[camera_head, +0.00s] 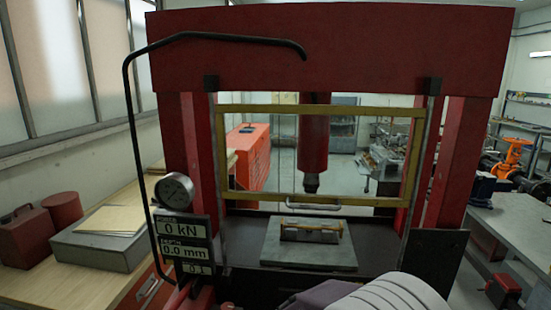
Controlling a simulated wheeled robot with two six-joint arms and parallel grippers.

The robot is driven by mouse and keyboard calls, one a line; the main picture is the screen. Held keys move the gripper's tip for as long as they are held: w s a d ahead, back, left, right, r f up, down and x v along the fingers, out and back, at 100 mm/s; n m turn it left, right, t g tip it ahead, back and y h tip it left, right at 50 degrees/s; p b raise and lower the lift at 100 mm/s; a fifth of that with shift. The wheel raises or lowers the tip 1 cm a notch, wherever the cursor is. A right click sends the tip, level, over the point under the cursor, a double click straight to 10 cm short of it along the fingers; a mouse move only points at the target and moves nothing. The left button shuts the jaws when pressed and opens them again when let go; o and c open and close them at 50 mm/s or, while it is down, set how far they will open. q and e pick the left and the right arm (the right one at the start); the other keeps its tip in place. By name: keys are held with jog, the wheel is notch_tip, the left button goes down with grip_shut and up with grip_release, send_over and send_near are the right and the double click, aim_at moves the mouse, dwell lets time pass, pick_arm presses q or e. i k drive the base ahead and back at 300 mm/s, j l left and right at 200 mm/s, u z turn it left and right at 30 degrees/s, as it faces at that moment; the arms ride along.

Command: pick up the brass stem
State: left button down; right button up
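A thin brass-coloured rod (312,226), which looks like the brass stem, lies roughly level across a small dark support on a grey plate (309,253). The plate is on the bed of a red press (330,40). The press ram (314,145) hangs above it, with a clear gap between its tip and the rod. Neither of my grippers can be made out. A white ribbed shape with a purple-grey part at the bottom edge seems to be part of my own arm, and no fingers show on it.
A yellow-framed clear guard (321,201) with a handle (313,207) spans the press opening, its lower bar above the plate. A gauge (174,191) and readout (182,226) showing 0 kN stand at left. Benches flank the press; an orange handwheel (513,154) is at right.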

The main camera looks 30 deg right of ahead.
aim_at(340, 229)
jog(key=z, duration=0.4)
jog(key=k+l+z, duration=0.1)
jog(key=z, duration=0.25)
jog(key=l+z, duration=0.2)
jog(key=z, duration=0.2)
jog(key=k, duration=0.05)
